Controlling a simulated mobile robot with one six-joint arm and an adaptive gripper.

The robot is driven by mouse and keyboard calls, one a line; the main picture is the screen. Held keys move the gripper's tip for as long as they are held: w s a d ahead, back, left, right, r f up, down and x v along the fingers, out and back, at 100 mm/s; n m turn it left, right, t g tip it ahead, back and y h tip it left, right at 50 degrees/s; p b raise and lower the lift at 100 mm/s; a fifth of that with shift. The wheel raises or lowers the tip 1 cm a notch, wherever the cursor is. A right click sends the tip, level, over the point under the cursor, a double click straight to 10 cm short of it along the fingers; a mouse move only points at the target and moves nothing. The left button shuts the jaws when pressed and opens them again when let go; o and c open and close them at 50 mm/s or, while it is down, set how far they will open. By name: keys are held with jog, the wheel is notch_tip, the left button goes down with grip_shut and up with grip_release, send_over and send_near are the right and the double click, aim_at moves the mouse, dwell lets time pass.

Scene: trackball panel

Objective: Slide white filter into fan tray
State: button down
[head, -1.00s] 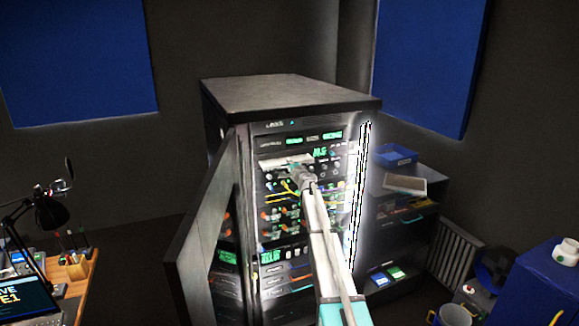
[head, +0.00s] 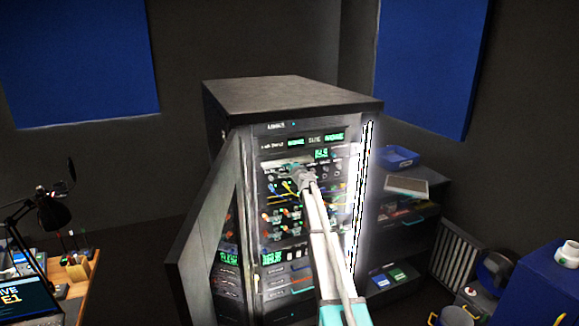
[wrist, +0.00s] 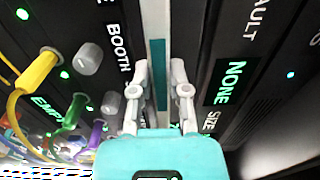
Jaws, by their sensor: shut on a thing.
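My gripper (head: 301,178) is at the front of the black rack (head: 290,93), at its upper panels. In the wrist view my gripper (wrist: 160,88) has its fingers closed on the near edge of the white filter (wrist: 155,18). The filter shows there as a narrow white strip with a teal band, edge-on between two black panels. In the head view only a small pale patch shows beside the gripper. The fan tray's slot is mostly hidden by the filter and my gripper, so I cannot tell how deep the filter sits.
Yellow, green and purple cables (wrist: 35,72) and grey knobs (wrist: 90,58) are close beside the fingers. The rack door (head: 205,225) stands open on the left. A pale framed panel (head: 406,186) and a blue bin (head: 397,157) lie on the right-hand cabinet.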

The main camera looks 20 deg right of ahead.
jog(key=c, duration=0.5)
grip_release()
jog(key=shift+c, duration=0.2)
jog(key=shift+s, duration=0.1)
jog(key=s, duration=0.7)
jog(key=shift+s, duration=0.15)
dwell(0.4)
jog(key=s+a+f+n+g+y+b, duration=0.1)
jog(key=s+a+f+n+g+y, duration=0.4)
jog(key=s+a, duration=0.6)
jog(key=s+a+f+n+g+y+b, duration=0.1)
jog(key=s+a+f+n+g, duration=0.2)
jog(key=s+a+f+n, duration=0.75)
jog(key=s+a+f+g+h, duration=0.2)
jog(key=s+g, duration=0.1)
jog(key=s, duration=0.6)
jog(key=s+a+f+n+g+h+b, duration=0.1)
jog(key=s+f+g+h, duration=0.1)
jog(key=s, duration=0.8)
jog(key=s+a+f+n+g+h+b, duration=0.1)
jog(key=s+g, duration=0.4)
jog(key=s, duration=0.5)
notch_tip(320, 180, down, 2)
jog(key=shift+a+f+h, duration=0.15)
jog(key=shift+a+h, duration=0.55)
jog(key=shift+a, duration=0.15)
